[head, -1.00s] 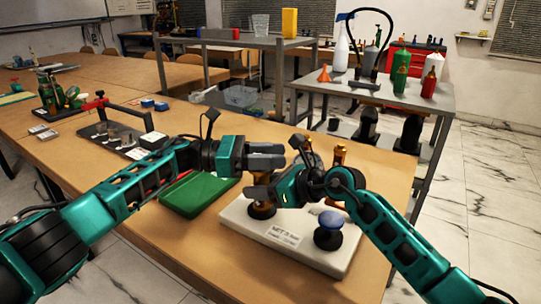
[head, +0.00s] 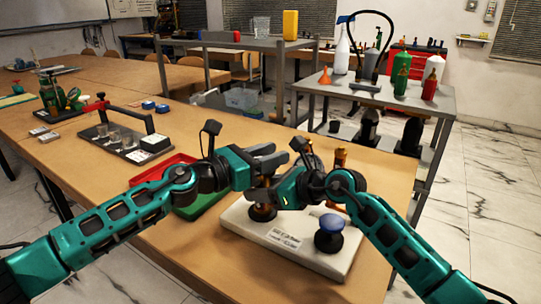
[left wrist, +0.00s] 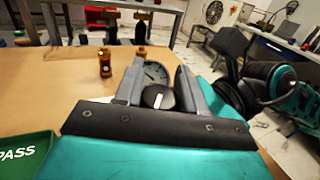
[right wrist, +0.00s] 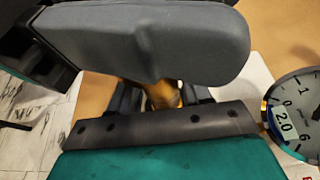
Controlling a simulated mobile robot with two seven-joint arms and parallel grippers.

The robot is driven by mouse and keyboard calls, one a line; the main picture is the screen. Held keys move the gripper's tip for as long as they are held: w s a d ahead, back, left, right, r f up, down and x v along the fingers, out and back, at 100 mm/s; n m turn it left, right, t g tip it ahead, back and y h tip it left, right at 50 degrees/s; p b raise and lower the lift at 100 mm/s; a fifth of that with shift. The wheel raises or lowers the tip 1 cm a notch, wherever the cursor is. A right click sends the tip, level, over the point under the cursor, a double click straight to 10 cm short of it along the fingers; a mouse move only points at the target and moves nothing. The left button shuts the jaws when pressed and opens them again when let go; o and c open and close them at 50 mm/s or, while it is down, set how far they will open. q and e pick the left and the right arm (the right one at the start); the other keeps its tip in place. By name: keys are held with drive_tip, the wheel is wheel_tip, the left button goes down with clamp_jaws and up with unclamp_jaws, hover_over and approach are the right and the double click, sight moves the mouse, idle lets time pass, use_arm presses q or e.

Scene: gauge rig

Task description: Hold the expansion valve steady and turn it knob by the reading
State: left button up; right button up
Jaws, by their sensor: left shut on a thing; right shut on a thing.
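The expansion valve has a brass body (head: 262,212) that stands on a white base plate (head: 240,222). My right gripper (head: 270,192) is shut on this body, which shows between its fingers in the right wrist view (right wrist: 163,94). My left gripper (head: 268,160) is above it, shut on the valve's dark knob (left wrist: 158,97), which has a white mark. A grey scale disc (left wrist: 155,75) lies just beyond the knob. A round gauge (right wrist: 297,112) in the right wrist view has a digital display reading 2.0. A left finger hides much of the valve there.
A brass fitting (head: 340,160) stands behind. A green tray (head: 200,207), marked PASS in the left wrist view, and a red tray (head: 150,177) lie left. The table's front edge is close.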

use_arm(q)
drive_tip(key=shift+f+n+t+y, duration=0.1)
drive_tip(key=shift+n+t+y, duration=0.45)
drive_tip(key=shift+t, duration=0.25)
use_arm(e)
drive_tip(key=shift+a, duration=0.1)
use_arm(q)
drive_tip(key=o, duration=1)
drive_tip(key=shift+a, duration=0.1)
drive_tip(key=v, duration=1.2)
drive_tip(key=shift+w, duration=0.1)
use_arm(e)
drive_tip(key=o, duration=1.3)
